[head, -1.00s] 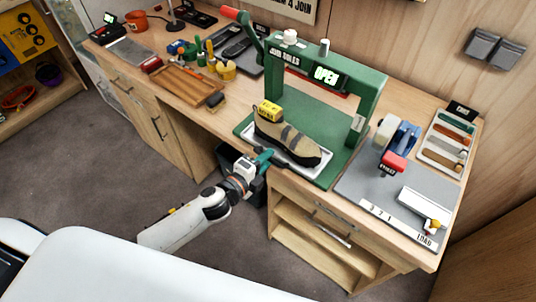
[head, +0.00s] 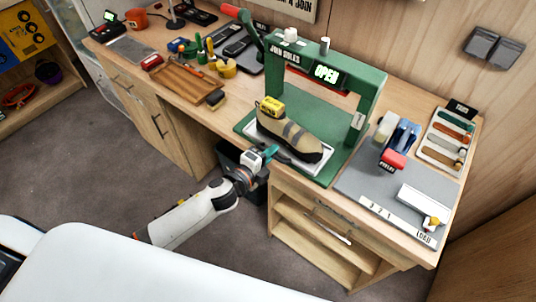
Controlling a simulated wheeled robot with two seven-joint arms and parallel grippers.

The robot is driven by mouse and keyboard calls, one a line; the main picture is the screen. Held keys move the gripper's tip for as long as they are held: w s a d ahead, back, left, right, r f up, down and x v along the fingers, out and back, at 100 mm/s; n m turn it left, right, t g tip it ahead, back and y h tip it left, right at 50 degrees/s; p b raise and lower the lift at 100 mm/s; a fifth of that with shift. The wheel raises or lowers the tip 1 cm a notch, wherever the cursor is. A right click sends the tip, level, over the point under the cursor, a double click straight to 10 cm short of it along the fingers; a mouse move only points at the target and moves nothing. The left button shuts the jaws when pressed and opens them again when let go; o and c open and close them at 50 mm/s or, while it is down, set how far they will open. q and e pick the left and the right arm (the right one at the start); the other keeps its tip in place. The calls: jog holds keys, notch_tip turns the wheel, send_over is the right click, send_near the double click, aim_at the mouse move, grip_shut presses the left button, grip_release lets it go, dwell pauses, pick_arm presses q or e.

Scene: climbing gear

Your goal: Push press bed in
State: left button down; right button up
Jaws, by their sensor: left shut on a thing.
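The green press (head: 375,100) stands on the bench with its display reading OPEN. Its pale bed (head: 314,167) lies on the green base (head: 244,125), under the front of the press frame. A tan and dark climbing shoe (head: 291,133) rests on the bed, with a yellow block (head: 271,106) on its heel end. My left gripper (head: 275,155) is at the bed's front edge. It is shut on a dark part there, which looks like the bed's handle and is mostly hidden by the fingers. My right gripper is out of view.
To the right is a grey mat (head: 354,179) with a red and blue tool (head: 394,158) and a white fixture (head: 424,207). A wooden tray (head: 187,84) and small tools lie left of the press. A red-tipped lever (head: 245,28) rises at the press's left side.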

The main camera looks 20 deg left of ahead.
aim_at(283, 139)
pick_arm(q)
jog(key=x, duration=0.4)
jog(key=r+x, duration=0.1)
jog(key=x, duration=0.2)
jog(key=shift+w+r, duration=0.1)
jog(key=shift+r, duration=0.15)
jog(key=c, duration=1.5)
grip_release()
jog(key=shift+c, duration=0.2)
jog(key=b+v, duration=0.2)
jog(key=v, duration=1)
jog(key=shift+c, duration=0.3)
